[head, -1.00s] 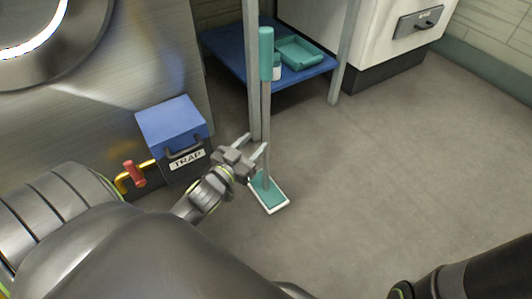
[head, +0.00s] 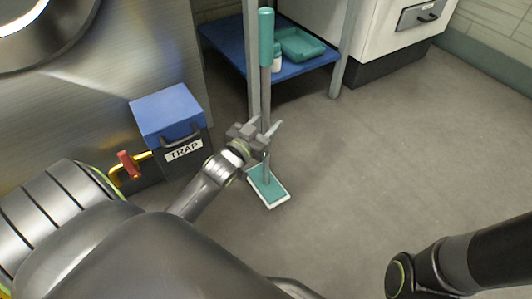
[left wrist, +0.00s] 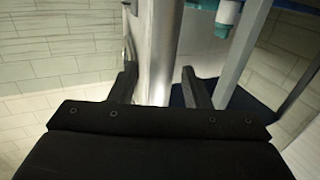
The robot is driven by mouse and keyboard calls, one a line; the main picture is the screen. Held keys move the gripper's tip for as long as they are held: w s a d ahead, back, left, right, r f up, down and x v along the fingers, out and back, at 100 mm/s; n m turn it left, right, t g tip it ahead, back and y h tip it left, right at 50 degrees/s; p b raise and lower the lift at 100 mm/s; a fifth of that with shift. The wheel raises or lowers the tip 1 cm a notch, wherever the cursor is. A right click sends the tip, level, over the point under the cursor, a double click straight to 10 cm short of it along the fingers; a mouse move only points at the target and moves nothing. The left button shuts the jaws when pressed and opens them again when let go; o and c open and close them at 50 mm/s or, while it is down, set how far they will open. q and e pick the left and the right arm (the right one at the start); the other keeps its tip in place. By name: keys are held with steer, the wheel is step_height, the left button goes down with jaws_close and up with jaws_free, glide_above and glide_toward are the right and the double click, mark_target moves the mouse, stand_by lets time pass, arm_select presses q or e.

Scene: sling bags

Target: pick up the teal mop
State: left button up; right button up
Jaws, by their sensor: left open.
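The teal mop (head: 266,95) stands upright, with a teal grip on top, a grey pole and a flat teal-and-white head on the floor. My left gripper (head: 265,126) is open at the lower part of the pole, its fingers pointing toward the rack. In the left wrist view a grey pole (left wrist: 160,50) rises between the two open fingers of my left gripper (left wrist: 161,85); I cannot tell whether they touch it. My right arm shows at the lower right of the head view, but its gripper does not.
A blue-shelved rack (head: 225,45) stands behind the mop, its leg close to the pole. It holds a teal tray (head: 303,45) and a white bottle (head: 277,62). A blue-lidded TRAP box (head: 168,115) and red-handled valve (head: 129,163) are left. The floor at right is clear.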

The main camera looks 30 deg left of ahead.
arm_select(q)
steer(key=shift+c, duration=0.4)
jaws_close()
steer(key=shift+r, duration=0.2)
